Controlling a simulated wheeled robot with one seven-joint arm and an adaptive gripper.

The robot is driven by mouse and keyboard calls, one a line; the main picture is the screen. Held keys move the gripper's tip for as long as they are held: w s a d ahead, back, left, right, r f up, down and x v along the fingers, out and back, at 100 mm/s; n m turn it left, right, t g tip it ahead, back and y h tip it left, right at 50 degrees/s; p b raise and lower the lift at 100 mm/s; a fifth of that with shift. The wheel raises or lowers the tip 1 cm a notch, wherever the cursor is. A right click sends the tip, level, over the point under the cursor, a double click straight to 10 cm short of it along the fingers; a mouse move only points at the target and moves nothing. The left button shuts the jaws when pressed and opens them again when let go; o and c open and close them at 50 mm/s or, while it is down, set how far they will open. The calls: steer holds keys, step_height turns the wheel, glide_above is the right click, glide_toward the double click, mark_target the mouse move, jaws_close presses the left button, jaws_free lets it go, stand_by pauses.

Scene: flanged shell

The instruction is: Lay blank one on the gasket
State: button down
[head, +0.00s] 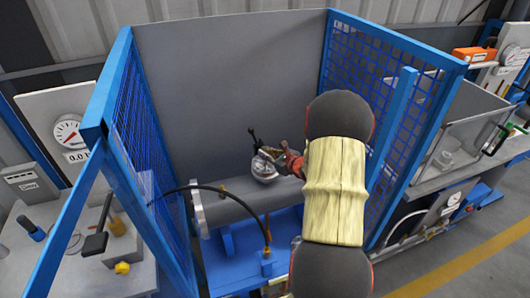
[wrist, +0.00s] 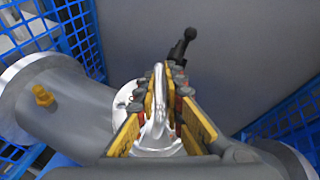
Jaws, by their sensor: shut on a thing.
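My gripper (wrist: 165,108) has its yellow-faced fingers closed around a narrow, shiny metal piece (wrist: 157,120), which I take to be blank one. In the head view my gripper (head: 284,164) is above the horizontal grey shell (head: 240,207), at a round silvery part (head: 263,171). In the wrist view a pale round flange (wrist: 122,97) with small red marks shows just left of the fingers, mostly hidden by them. I cannot make out the gasket, nor whether the held piece touches the flange.
Blue mesh guards (head: 170,150) stand at the left and right (head: 377,60), with a grey panel (head: 230,80) behind. A black lever (wrist: 183,45) rises beyond my fingers. A black hose (head: 228,192) arches over the shell. A brass fitting (wrist: 42,95) sits on the shell.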

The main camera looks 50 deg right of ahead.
steer(key=shift+w+f, duration=0.1)
steer(key=shift+f, duration=0.15)
steer(key=shift+f, duration=0.1)
steer(key=c, duration=2.3)
jaws_free()
steer(key=shift+f, duration=0.25)
steer(key=shift+c, duration=0.2)
steer(key=o, duration=0.4)
steer(key=shift+o, duration=0.2)
steer(key=shift+r, duration=0.2)
